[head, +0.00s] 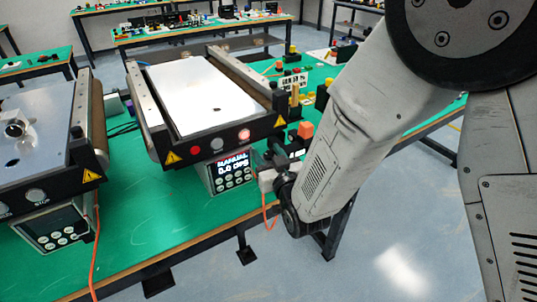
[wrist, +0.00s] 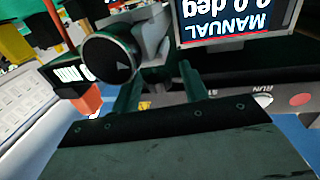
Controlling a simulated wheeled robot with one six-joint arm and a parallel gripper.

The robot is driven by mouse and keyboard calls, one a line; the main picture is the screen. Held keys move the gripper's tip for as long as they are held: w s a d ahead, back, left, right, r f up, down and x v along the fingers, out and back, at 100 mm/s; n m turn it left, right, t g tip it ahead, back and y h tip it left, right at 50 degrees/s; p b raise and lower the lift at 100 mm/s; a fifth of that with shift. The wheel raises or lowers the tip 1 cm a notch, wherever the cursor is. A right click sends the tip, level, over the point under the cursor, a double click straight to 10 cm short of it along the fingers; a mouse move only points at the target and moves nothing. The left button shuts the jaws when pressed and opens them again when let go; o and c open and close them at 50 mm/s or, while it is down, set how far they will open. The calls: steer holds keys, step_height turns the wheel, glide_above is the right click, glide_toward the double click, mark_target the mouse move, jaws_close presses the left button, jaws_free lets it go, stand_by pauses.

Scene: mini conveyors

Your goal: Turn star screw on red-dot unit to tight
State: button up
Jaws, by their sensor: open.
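The middle mini conveyor (head: 195,95) has a red-lit round button (head: 244,135) on its front panel; I cannot tell if this is the red dot. A display box (head: 231,170) reading MANUAL 0.0 deg hangs below. In the wrist view the display (wrist: 235,20) appears upside down. A round black knob (wrist: 112,58) with a pale triangle mark sits beside it, on a grey mount. I cannot make out a star shape on it. My gripper (wrist: 160,88) is open, its two dark fingers close to the knob and display, with nothing seen between them.
Another conveyor (head: 35,130) with a metal part on it stands at the left. An orange block (head: 306,130) and small coloured parts lie right of the middle conveyor. An orange cable (head: 95,245) hangs over the green table's front edge. Green tabletop (head: 150,205) between the conveyors is mostly clear.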

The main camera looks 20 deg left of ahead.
steer(key=c, duration=0.9)
steer(key=shift+c, duration=0.2)
steer(key=shift+m+t+h, duration=0.3)
steer(key=shift+h, duration=0.1)
steer(key=shift+m+t+h, duration=0.7)
steer(key=shift+m+h, duration=0.1)
steer(key=shift+h, duration=0.2)
steer(key=shift+m+t+h, duration=0.5)
steer(key=shift+m+h, duration=0.45)
steer(key=shift+h, duration=0.45)
steer(key=shift+m+t+h, duration=0.5)
steer(key=shift+m+h, duration=0.45)
steer(key=shift+h, duration=0.75)
steer(key=o, duration=0.9)
steer(key=shift+o, duration=0.2)
